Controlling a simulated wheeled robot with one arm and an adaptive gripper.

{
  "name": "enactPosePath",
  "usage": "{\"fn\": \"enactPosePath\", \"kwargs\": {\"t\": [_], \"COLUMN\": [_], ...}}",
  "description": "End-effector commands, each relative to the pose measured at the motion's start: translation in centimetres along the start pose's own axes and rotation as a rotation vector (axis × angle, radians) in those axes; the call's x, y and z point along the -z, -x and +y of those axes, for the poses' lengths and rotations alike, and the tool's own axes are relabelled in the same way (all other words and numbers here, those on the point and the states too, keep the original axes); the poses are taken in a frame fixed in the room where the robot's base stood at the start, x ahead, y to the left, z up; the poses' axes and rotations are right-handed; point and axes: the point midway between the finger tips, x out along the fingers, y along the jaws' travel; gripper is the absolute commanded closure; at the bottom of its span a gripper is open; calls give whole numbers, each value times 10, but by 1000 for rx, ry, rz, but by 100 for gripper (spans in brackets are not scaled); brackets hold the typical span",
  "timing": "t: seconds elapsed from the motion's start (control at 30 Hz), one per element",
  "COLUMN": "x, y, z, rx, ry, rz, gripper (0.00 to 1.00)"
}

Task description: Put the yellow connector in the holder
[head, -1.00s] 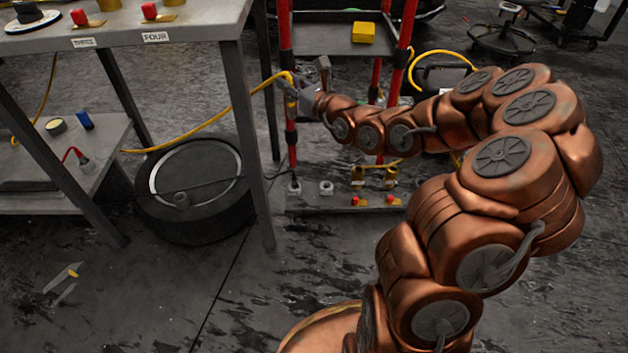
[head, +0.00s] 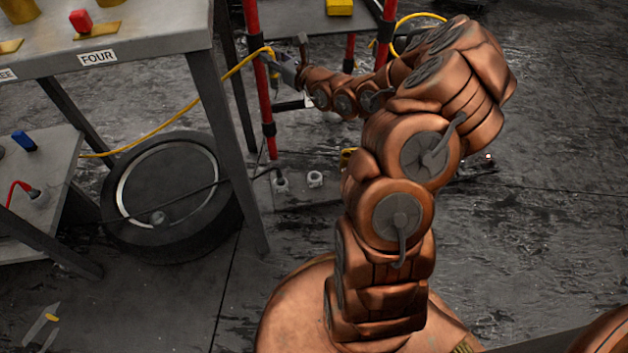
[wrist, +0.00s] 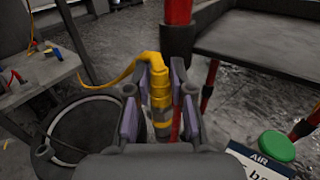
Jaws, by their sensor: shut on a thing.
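My gripper (head: 290,70) is shut on the yellow connector (wrist: 159,85), which sits upright between the two purple-padded fingers in the wrist view. A yellow cable (wrist: 115,76) bends over from its top and runs left. In the head view the connector (head: 268,52) is small beside a red post, with the cable trailing down left. Two white ring-shaped fittings stand on the rack's base: the left one (head: 281,184) has a black cable at it, the right one (head: 315,179) looks empty. I cannot tell for sure which is the holder. My arm hides part of the rack.
A grey table (head: 150,38) labelled FOUR stands left, with a tire (head: 125,240) on the floor beneath. Red rack posts (head: 262,95) stand close to my gripper. A green button (wrist: 276,146) and an AIR sign (wrist: 258,160) show in the wrist view.

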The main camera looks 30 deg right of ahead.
Motion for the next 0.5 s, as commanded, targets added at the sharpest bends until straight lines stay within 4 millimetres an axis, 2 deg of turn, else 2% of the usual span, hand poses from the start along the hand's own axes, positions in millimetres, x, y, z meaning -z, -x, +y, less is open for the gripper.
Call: {"fn": "enactPosePath", "kwargs": {"t": [0.03,0.2,0.5], "x": [13,50,116], "y": [3,15,45], "z": [-11,-42,-80], "rx": [9,29,41], "ry": [-2,0,-1], "rz": [5,5,1], "gripper": [100,100,100]}}
